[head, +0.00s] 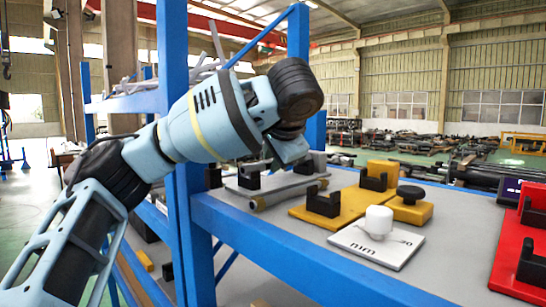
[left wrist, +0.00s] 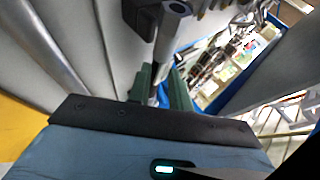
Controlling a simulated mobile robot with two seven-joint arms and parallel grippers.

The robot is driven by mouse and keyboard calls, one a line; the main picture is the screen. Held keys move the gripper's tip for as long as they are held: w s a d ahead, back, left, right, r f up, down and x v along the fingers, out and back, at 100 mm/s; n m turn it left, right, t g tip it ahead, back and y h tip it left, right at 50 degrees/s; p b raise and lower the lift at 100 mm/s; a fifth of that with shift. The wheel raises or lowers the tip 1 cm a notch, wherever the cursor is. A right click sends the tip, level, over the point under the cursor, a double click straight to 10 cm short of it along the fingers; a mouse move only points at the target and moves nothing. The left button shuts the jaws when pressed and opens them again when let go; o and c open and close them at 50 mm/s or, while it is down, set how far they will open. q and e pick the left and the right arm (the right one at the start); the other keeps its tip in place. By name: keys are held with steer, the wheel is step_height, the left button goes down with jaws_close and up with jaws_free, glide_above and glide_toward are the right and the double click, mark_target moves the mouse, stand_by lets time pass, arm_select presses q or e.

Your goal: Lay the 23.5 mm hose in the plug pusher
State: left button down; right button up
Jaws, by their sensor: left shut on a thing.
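My left gripper (head: 290,152) hangs over the rear part of the blue-framed shelf in the head view; its fingertips are hard to see there. In the left wrist view its green fingers (left wrist: 160,88) are shut on a grey tube with a hollow end (left wrist: 175,8), which looks like the hose. Its size cannot be read. A yellow plate with black cradles (head: 345,212) and a yellow block with a black knob (head: 409,208) stand right of the gripper. I cannot tell which fixture is the plug pusher. My right gripper is not in view.
Grey rods (head: 290,191) lie beside a grey plate with black cradles under the gripper. A white plate with a white knob (head: 376,240) stands near the front edge, and a red fixture (head: 522,255) at far right. A blue upright (head: 188,240) rises close beside my arm.

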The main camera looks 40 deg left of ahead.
arm_select(q)
steer(key=c, duration=1.2)
jaws_free()
steer(key=v, duration=0.8)
steer(key=shift+f, duration=0.1)
